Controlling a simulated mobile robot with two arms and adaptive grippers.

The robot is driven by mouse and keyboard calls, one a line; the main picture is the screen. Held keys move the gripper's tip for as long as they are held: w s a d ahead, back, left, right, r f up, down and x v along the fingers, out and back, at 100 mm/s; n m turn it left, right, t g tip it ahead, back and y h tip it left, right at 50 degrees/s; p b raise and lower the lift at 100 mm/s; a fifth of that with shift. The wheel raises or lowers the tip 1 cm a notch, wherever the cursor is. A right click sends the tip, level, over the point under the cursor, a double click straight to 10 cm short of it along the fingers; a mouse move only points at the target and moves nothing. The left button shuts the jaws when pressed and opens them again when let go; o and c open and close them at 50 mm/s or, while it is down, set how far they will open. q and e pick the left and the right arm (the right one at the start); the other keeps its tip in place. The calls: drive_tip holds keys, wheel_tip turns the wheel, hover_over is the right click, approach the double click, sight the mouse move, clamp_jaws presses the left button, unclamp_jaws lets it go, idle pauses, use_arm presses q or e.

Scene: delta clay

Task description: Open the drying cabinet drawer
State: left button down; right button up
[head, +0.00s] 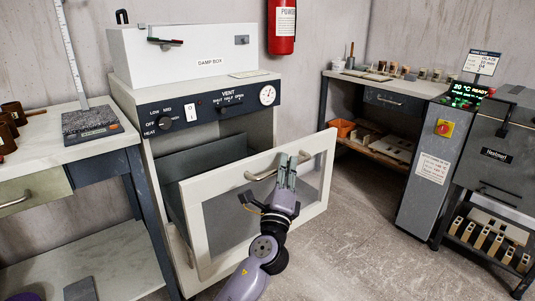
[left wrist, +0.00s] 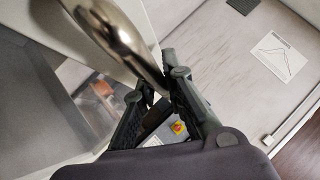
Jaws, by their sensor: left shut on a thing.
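The drying cabinet (head: 155,143) has a dark control panel (head: 208,107) and a pale-framed drawer front (head: 195,225) with a glazed middle. The drawer stands well out from the cabinet, and its dark inside (head: 190,165) shows behind the front. A curved metal handle (head: 258,175) runs along the top of the front. My left gripper (head: 287,170) is shut on the handle near its right part. In the left wrist view the shiny handle (left wrist: 125,35) passes between the fingers (left wrist: 160,85). My right gripper is not in view.
A damp box (head: 205,65) sits on top of the cabinet. A bench with a scale (head: 90,122) stands at the left. At the right are a workbench (head: 385,97), a grey control cabinet (head: 430,165) and a kiln (head: 495,155). The floor (head: 350,230) right of the drawer is clear.

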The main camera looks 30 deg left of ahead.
use_arm(q)
drive_tip(key=shift+s+d+f, duration=0.1)
drive_tip(key=shift+s+d, duration=0.2)
drive_tip(key=shift+d, duration=0.45)
drive_tip(key=shift+s+d+r, duration=0.1)
drive_tip(key=shift+s+d, duration=0.25)
drive_tip(key=shift+d, duration=0.4)
drive_tip(key=shift+s+d+f, duration=0.1)
drive_tip(key=shift+s+d, duration=0.2)
drive_tip(key=shift+d, duration=0.45)
drive_tip(key=c, duration=1.9)
unclamp_jaws()
drive_tip(key=shift+s, duration=0.1)
drive_tip(key=v, duration=1.2)
